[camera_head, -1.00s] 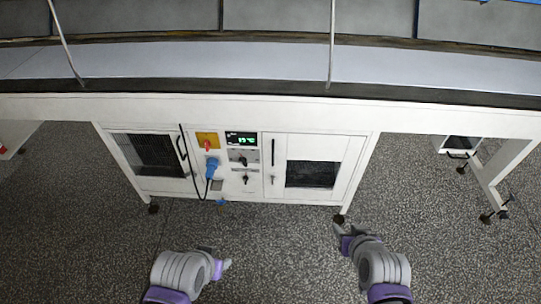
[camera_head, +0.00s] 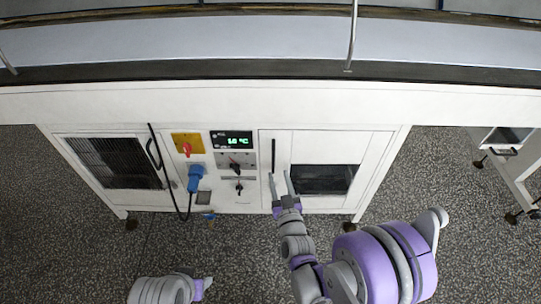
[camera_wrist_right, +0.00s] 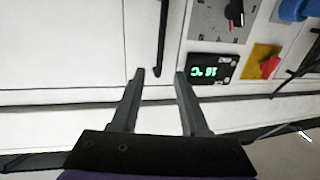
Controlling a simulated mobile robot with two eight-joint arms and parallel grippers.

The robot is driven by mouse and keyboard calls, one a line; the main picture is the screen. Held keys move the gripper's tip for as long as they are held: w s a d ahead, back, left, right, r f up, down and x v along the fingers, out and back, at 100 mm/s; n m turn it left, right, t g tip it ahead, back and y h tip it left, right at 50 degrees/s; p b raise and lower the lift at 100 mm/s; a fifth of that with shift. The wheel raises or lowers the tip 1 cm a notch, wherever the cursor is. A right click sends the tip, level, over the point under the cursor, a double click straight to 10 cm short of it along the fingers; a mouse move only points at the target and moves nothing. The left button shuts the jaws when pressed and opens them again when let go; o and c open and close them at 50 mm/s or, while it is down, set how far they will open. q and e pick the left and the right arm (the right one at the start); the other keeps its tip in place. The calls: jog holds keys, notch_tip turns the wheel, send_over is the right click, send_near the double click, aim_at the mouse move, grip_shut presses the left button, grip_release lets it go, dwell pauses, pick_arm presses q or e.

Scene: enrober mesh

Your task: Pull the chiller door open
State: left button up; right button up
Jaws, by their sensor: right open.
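The white chiller door (camera_head: 335,146) with a dark window is closed at the right of the cabinet front in the head view. Its black vertical bar handle (camera_head: 273,155) is near the door's left edge. My right gripper (camera_head: 279,175) is open and empty, its two fingers reaching toward the lower end of the handle. In the right wrist view the handle (camera_wrist_right: 163,35) ends between the fingertips (camera_wrist_right: 160,74) as pictured; I see no contact. My left gripper (camera_head: 204,284) shows only partly at the bottom, and its jaw state is unclear.
A control panel left of the door holds a green display (camera_head: 231,139), a red knob on a yellow plate (camera_head: 187,145) and a blue plug (camera_head: 195,177) with a black cable. A dark-vented panel (camera_head: 110,162) is at left. A conveyor (camera_head: 200,70) runs above. The speckled floor is open.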

aim_at(274, 158)
jog(key=w, duration=0.3)
jog(key=w+a, duration=0.1)
jog(key=w, duration=0.2)
jog(key=w+b, duration=0.1)
jog(key=w, duration=0.2)
jog(key=shift+w+a, duration=0.1)
jog(key=shift+a, duration=0.3)
jog(key=shift+c, duration=0.2)
grip_shut()
dwell(0.7)
